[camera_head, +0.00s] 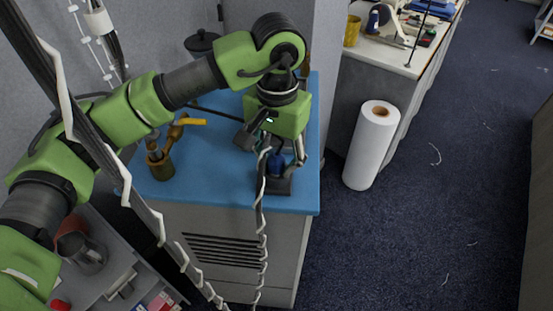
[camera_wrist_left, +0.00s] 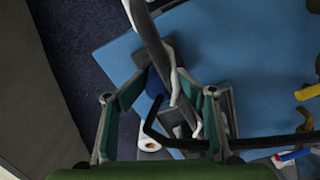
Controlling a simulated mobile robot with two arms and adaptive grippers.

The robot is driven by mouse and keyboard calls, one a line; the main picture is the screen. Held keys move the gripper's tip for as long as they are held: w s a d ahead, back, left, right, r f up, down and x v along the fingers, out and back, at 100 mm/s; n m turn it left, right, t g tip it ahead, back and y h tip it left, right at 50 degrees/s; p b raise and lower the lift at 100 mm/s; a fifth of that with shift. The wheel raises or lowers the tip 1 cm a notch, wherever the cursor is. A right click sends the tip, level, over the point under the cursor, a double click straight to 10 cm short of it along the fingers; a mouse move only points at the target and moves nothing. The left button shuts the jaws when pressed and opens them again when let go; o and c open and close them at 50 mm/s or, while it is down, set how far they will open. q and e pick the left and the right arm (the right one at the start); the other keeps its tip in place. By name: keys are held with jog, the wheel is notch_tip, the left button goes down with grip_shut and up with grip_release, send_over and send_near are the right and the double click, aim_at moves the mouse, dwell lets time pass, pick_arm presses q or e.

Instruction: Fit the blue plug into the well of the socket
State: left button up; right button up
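The blue plug (camera_head: 276,164) is upright just above or at the top of the dark socket (camera_head: 284,187), near the front right corner of the blue table top. I cannot tell whether the plug's end is inside the well. My left gripper (camera_head: 280,160) points down over the plug, with its fingers on either side. In the left wrist view, the plug (camera_wrist_left: 154,84) shows between the fingertips (camera_wrist_left: 163,84), partly hidden by a pale-wrapped cable. Whether both pads touch it is hidden. The socket's dark edge (camera_wrist_left: 142,57) shows beyond it. My right gripper is not in view.
A brown holder (camera_head: 160,166) with tools stands on the left of the blue top (camera_head: 222,187). A dark lidded pot (camera_head: 201,42) is at the back. A white paper roll (camera_head: 370,148) stands on the floor to the right. Cables hang in front of the table.

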aim_at(277, 155)
pick_arm(q)
jog(key=shift+f, duration=0.45)
jog(key=shift+s, duration=0.1)
jog(key=shift+r, duration=0.1)
jog(key=shift+r+p, duration=0.3)
jog(key=shift+p, duration=0.15)
jog(key=shift+r+p, duration=0.45)
jog(key=shift+r, duration=0.3)
notch_tip(277, 155, up, 10)
jog(key=b, duration=0.2)
jog(key=shift+r+b, duration=0.2)
jog(key=shift+b, duration=0.1)
jog(key=shift+r, duration=0.55)
